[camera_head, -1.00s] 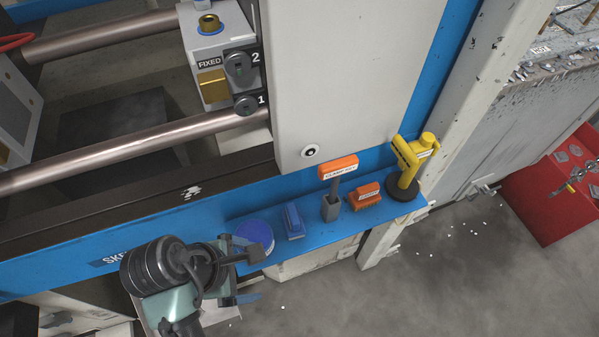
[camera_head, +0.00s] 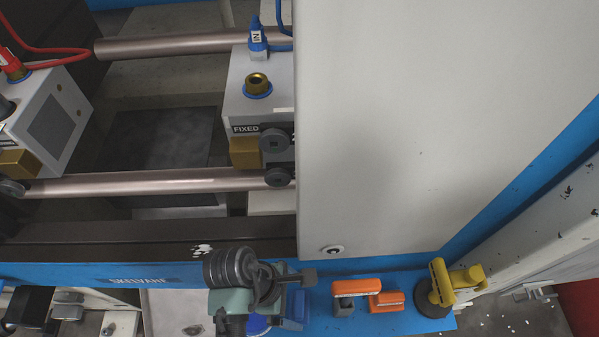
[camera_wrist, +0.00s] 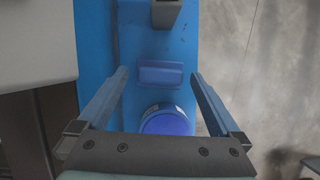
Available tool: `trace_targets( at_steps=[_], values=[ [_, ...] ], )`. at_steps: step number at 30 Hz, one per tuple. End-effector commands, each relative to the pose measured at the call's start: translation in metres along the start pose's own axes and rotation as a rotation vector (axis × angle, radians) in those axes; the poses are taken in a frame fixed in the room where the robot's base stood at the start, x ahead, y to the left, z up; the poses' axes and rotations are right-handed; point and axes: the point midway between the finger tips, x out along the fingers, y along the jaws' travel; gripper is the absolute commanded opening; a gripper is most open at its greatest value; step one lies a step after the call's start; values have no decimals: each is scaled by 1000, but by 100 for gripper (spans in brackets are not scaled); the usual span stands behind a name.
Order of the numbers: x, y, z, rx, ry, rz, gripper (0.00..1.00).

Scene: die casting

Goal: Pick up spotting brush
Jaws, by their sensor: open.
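On the blue shelf stand a small blue block-like item with a raised ridge (camera_wrist: 160,75) and a round blue tub (camera_wrist: 168,121). The ridged item may be the spotting brush; no label on it can be read. It also shows in the head view (camera_head: 297,309), partly behind my wrist, as does the tub (camera_head: 258,324). My gripper (camera_wrist: 158,73) is open and empty. In the wrist view its fingers lie to either side of the ridged item and the tub, apart from both. Its height above them is hard to tell.
A grey holder (camera_head: 343,306) with an orange labelled handle (camera_head: 357,287), an orange block (camera_head: 387,302) and a yellow tool on a dark base (camera_head: 445,284) stand further right on the shelf (camera_head: 400,325). A large pale machine panel (camera_head: 410,130) rises behind them.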

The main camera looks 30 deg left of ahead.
Motion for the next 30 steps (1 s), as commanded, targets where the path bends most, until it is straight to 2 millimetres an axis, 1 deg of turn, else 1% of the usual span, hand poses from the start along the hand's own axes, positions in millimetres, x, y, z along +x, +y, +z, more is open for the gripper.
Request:
trace_targets(
  at_steps=[5,12,15,19,24,26,30],
  values=[
    [10,-1,0,1,0,-2,100],
    [42,-2,-2,1,0,-3,100],
    [53,-2,-3,2,1,-2,100],
    [58,-2,-3,3,1,0,100],
    [58,-2,-3,2,1,1,100],
    [58,-2,-3,2,1,1,91],
    [58,-2,-3,2,1,1,66]
  ],
)
